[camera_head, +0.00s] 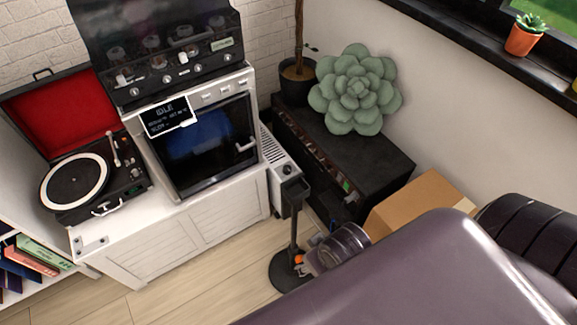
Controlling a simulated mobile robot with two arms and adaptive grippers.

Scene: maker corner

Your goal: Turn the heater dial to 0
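A white heater (281,163) stands on the floor, partly hidden between the white cabinet and the black shelf unit. A small dark round dial (287,170) shows on its near end. It is too small for me to read its setting. My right arm fills the lower right, and its grey wrist reaches toward the black stand. My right gripper (303,264) appears small at the wrist's end, below the heater and apart from the dial. Its fingers are too small and covered to tell open from shut. My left gripper is out of view.
A black stand (293,235) with a round base stands in front of the heater. The white cabinet (206,216) is to the left, the black shelf unit (385,160) and cardboard box (420,200) to the right. Wooden floor (215,275) is clear at the front.

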